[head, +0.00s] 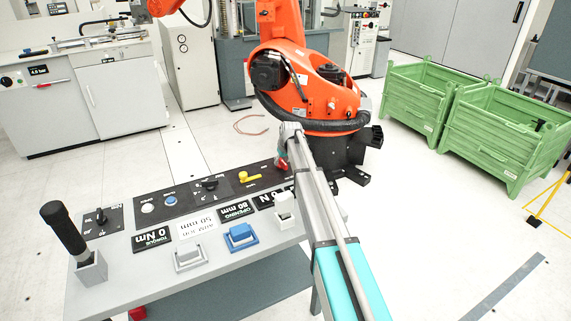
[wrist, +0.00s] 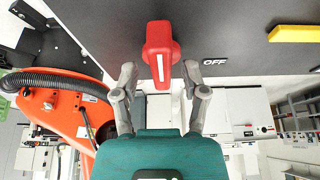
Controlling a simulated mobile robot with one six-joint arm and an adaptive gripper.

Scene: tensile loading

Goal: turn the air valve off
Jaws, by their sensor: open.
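The red valve handle (wrist: 159,52) has a white stripe and sits on the dark panel in the wrist view. Its stripe runs up and down the picture, and an OFF label (wrist: 214,62) lies to its right. In the head view a small red part of it (head: 282,163) shows at the panel's far right end, mostly hidden by my arm. My gripper (wrist: 160,82) is open, with one finger on each side of the handle's lower end. I cannot tell whether either finger touches it.
A yellow lever (head: 249,177) lies left of the red handle on the console (head: 110,262). The console also carries buttons, knobs, display plates and a black upright joystick (head: 64,228). A large orange robot (head: 310,95) stands close behind. Green crates (head: 505,135) are at right.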

